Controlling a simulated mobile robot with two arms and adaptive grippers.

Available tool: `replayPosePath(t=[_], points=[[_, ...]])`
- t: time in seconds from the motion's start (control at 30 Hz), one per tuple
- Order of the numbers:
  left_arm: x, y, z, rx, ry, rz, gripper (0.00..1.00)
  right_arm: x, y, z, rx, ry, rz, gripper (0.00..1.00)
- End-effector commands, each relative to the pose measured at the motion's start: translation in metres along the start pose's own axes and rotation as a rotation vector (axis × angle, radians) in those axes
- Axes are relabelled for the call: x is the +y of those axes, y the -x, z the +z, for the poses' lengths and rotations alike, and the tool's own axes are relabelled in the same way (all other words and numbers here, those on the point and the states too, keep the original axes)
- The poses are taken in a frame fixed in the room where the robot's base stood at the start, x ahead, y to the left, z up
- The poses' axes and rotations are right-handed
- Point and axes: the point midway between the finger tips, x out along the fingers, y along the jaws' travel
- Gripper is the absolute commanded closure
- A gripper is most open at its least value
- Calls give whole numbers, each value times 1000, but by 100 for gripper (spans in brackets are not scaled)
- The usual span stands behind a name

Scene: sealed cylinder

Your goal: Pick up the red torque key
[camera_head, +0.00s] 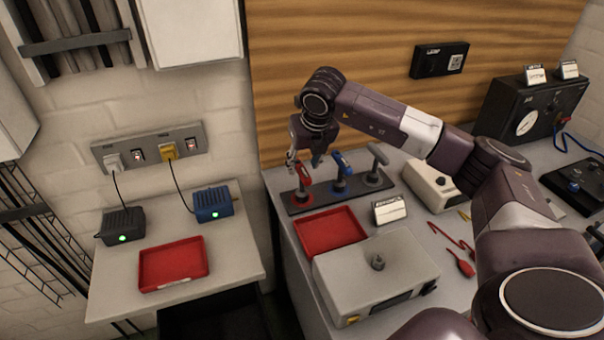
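The red torque key (303,178) stands upright in the dark rack (322,203) on the right bench, at the rack's left end. A blue key (342,166) stands in the middle and a grey key (377,161) at the right end. My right gripper (304,164) points down at the red key's handle, its fingers apart on either side of the top of it. Whether the fingers touch the handle cannot be made out. My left gripper is not in view.
A red tray (331,231) and a grey box (372,272) with a knob lie in front of the rack. A small label stand (389,209) is beside them. A second red tray (172,264) and two adapters lie on the left table. A wooden wall panel (300,40) rises behind.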

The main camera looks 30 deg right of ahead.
Motion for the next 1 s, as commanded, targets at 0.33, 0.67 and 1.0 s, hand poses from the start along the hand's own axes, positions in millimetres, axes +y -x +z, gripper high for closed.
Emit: replayPosePath(t=[0.33, 0.67, 1.0], points=[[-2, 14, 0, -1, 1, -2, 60, 2, -30, -2, 0, 1, 1, 62], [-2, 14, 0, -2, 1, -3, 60, 2, -30, -2, 0, 1, 2, 83], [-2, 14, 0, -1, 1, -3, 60, 2, -30, -2, 0, 0, 2, 100]])
